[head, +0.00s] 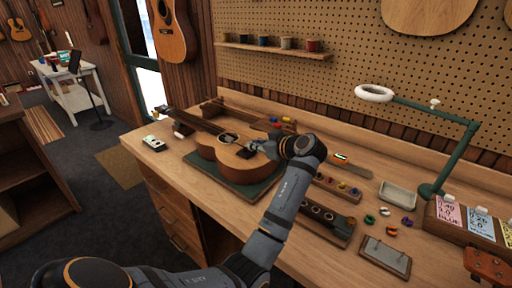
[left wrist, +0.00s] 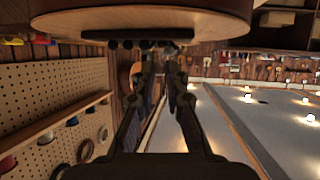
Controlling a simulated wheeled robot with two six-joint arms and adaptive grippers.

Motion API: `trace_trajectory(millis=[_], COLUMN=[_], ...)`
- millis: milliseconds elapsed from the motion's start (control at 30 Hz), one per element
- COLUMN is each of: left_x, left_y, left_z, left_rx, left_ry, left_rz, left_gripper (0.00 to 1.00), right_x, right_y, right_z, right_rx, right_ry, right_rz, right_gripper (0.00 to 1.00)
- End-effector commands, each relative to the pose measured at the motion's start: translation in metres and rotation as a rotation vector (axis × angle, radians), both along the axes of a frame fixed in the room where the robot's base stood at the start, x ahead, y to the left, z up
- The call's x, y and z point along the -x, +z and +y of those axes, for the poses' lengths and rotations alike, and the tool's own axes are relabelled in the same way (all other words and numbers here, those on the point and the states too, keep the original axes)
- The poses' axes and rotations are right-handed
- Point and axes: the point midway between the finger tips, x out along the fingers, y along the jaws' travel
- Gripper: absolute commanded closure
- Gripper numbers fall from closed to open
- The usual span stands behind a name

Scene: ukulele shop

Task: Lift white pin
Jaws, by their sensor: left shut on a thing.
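The ukulele (head: 213,151) lies face up on a dark green mat (head: 246,190) on the workbench. My left gripper (head: 254,147) is at its bridge end, past the sound hole. In the left wrist view the ukulele body (left wrist: 140,20) fills the top, with the dark bridge (left wrist: 120,34) and several dark round pin ends along it. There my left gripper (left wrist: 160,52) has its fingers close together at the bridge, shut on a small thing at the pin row. The white pin itself is hidden between the fingertips; its colour does not show. My right gripper is not in view.
On the workbench (head: 330,258), right of my arm, are a slotted wooden block (head: 328,216), coloured small parts, a pale dish (head: 397,195) and a grey plate (head: 384,256). A green lamp (head: 455,155) stands at the right. A phone-like device (head: 154,143) lies at the left.

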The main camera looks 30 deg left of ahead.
Motion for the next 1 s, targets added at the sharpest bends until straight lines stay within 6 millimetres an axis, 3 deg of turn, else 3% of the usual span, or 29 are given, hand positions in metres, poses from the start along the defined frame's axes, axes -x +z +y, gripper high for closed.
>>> trace_trajectory(millis=[133, 167, 333, 667, 1000], left_x=[-0.001, -0.001, -0.001, -0.001, -0.001], left_y=[0.004, 0.005, 0.004, 0.008, 0.078], left_z=[0.001, 0.001, 0.001, 0.001, 0.001], left_rx=[-0.007, -0.007, -0.006, -0.004, -0.004], left_ry=[-0.001, -0.001, -0.001, 0.000, 0.000], left_rz=[-0.011, -0.011, -0.010, -0.010, -0.013], left_gripper=[1.00, 0.85, 0.64, 0.64, 0.64], right_x=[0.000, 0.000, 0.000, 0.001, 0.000], right_y=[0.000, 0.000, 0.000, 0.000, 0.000], right_z=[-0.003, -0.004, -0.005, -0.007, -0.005], right_rx=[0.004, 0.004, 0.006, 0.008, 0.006], right_ry=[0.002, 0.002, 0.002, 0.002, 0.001], right_rz=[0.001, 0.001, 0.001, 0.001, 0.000], right_gripper=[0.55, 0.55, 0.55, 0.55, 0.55])
